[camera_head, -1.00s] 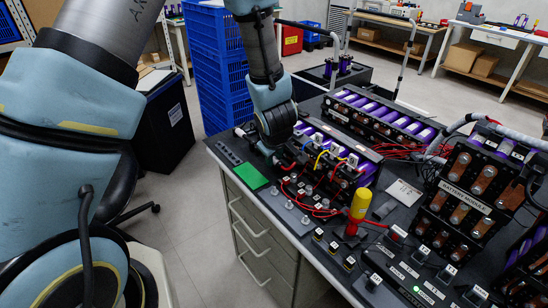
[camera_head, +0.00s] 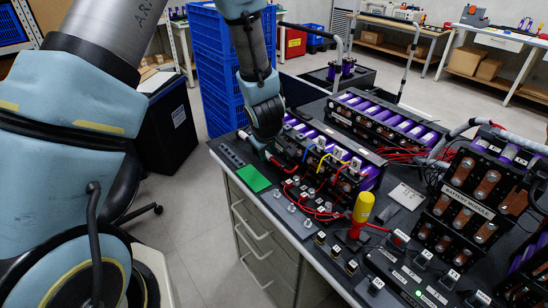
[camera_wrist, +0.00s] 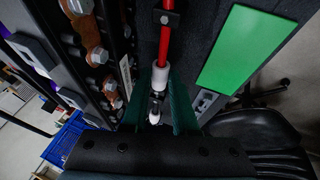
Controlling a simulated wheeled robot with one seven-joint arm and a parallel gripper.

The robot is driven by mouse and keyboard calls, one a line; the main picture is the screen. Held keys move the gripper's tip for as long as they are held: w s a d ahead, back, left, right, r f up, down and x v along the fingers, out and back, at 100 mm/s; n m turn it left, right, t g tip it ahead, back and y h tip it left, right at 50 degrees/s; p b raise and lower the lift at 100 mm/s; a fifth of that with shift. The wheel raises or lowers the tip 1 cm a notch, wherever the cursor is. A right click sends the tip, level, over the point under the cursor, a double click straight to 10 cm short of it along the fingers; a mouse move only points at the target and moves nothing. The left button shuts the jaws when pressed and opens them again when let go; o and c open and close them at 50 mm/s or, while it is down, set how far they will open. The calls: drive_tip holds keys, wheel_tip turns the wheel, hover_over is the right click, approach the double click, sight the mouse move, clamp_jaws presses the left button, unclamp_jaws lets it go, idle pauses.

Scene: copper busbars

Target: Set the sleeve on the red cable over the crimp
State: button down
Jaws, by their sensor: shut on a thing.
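In the wrist view the red cable (camera_wrist: 165,42) runs down from the top through a dark clip. A white sleeve (camera_wrist: 160,76) is around its lower end. Below the sleeve a shiny metal part, apparently the crimp (camera_wrist: 157,98), shows bare between the fingers, with a small white piece under it. My gripper (camera_wrist: 159,84) has its green fingers on both sides of the sleeve and is shut on it. In the head view my gripper (camera_head: 263,151) is low at the near-left end of a battery module. The sleeve is too small to make out there.
A green card (camera_head: 253,179) lies at the bench's left edge and shows in the wrist view (camera_wrist: 244,48). A purple-celled module with copper busbars (camera_wrist: 97,55) stands close beside the gripper. Numbered terminals, loose red wires and a yellow-handled tool (camera_head: 362,208) are to the right.

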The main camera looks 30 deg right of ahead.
drive_tip(key=c, duration=0.7)
unclamp_jaws()
drive_tip(key=shift+w, duration=0.2)
drive_tip(key=p+v, duration=0.2)
drive_tip(key=v, duration=0.9)
drive_tip(key=shift+a+f, duration=0.1)
drive_tip(key=w+a+r+m+g, duration=0.1)
drive_tip(key=w+a+r, duration=0.1)
drive_tip(key=a, duration=0.4)
drive_tip(key=w+a+r+m, duration=0.1)
drive_tip(key=a+r, duration=0.2)
drive_tip(key=a, duration=0.3)
drive_tip(key=s+a+r, duration=0.1)
drive_tip(key=a, duration=0.5)
drive_tip(key=s+a+r+m+g+y, duration=0.1)
drive_tip(key=s+a, duration=0.1)
drive_tip(key=a, duration=0.5)
drive_tip(key=s+a+r+m+g+y, duration=0.1)
drive_tip(key=s+a, duration=0.1)
drive_tip(key=a, duration=0.5)
